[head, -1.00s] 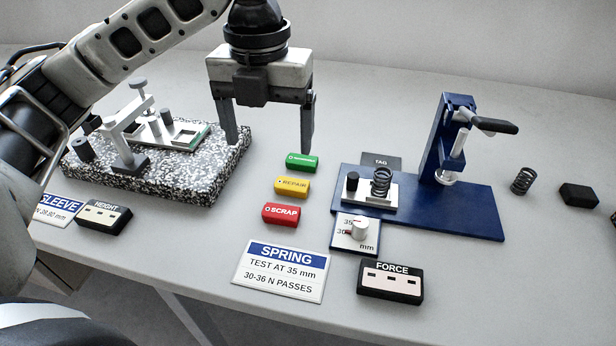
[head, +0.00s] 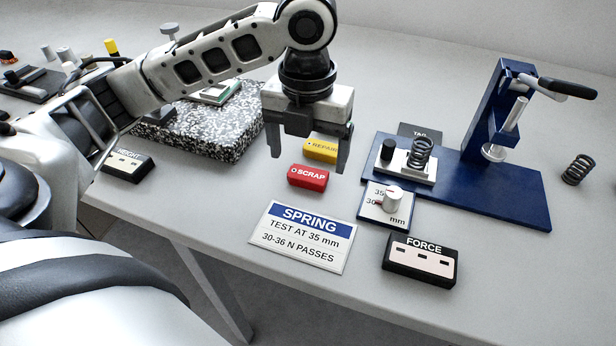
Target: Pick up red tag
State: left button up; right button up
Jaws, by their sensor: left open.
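The red tag (head: 308,177), marked SCRAP, lies on the grey table in the head view, left of the spring press. My left gripper (head: 308,163) is open, with its two fingers pointing down. In the picture the fingers sit to either side of the yellow tag, just above and behind the red tag. Nothing shows between the fingers as held. The yellow REPAIR tag (head: 321,149) lies behind the red one, partly covered by the gripper. The green tag is hidden behind the gripper. My right gripper is not in view.
A blue press (head: 500,180) with a spring stands at right, a dial plate (head: 385,207) at its front. A SPRING card (head: 300,237) and a FORCE box (head: 421,260) lie in front. A speckled granite block (head: 215,130) is at left. A loose spring (head: 578,170) lies far right.

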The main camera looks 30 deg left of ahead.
aim_at(307, 174)
pick_arm(q)
notch_tip(307, 174, down, 4)
jog(key=shift+s+r, duration=0.1)
jog(key=shift+r, duration=0.1)
jog(key=c, duration=1.1)
